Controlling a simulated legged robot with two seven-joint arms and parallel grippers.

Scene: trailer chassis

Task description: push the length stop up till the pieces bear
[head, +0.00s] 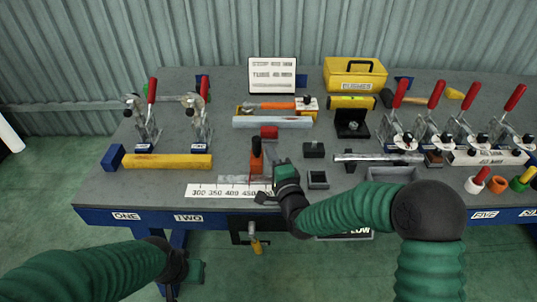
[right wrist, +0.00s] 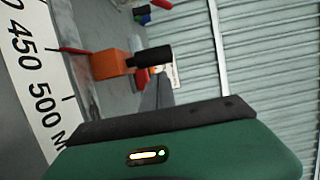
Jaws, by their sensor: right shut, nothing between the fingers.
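The length stop looks to be the orange block (head: 256,163) with a black knob, standing behind the white length scale (head: 215,191). The orange block (right wrist: 110,64) and its black knob (right wrist: 154,57) also show in the right wrist view, with a red pointer beside the scale. My right gripper (head: 266,197) is shut and empty at the right end of the scale, in front of the stop. I cannot tell whether it touches the stop. A yellow bar (head: 168,161) lies to the left, near a blue block (head: 112,157). My left gripper (head: 192,272) is low, off the bench front, its fingers unclear.
Red-handled toggle clamps stand left (head: 151,113) and right (head: 400,112). A grey bar (head: 272,122), a red block (head: 269,132) and a metal rod (head: 378,157) lie around the bench middle. A yellow toolbox (head: 354,75) stands at the back.

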